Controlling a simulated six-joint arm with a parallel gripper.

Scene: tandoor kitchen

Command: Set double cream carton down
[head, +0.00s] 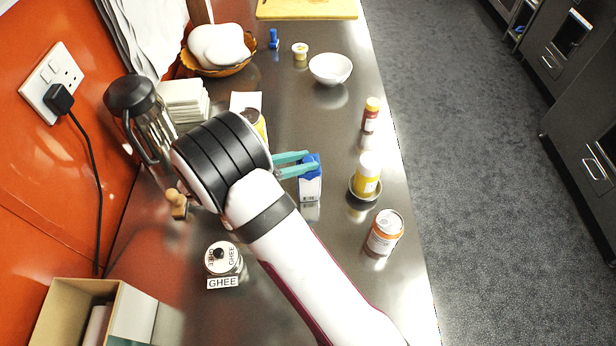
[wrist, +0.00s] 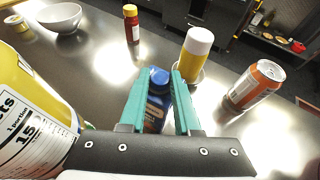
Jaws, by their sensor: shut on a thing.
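The double cream carton (head: 310,183) is a small blue and white carton on or just above the steel counter, near its middle; I cannot tell whether its base touches. My gripper (head: 297,167) has teal fingers and is shut on the carton from the left side. In the wrist view the carton (wrist: 158,88) shows its blue top between the two fingertips of my gripper (wrist: 158,92). It looks upright. Its lower part is hidden in the wrist view by the fingers and the gripper body.
A yellow bottle with white cap (head: 367,176) stands in a small dish right of the carton. An orange can (head: 384,232), a red bottle (head: 370,115) and a white bowl (head: 330,68) stand nearby. A yellow container (wrist: 30,110) is close on the left. The ghee jar (head: 222,258) stands nearer.

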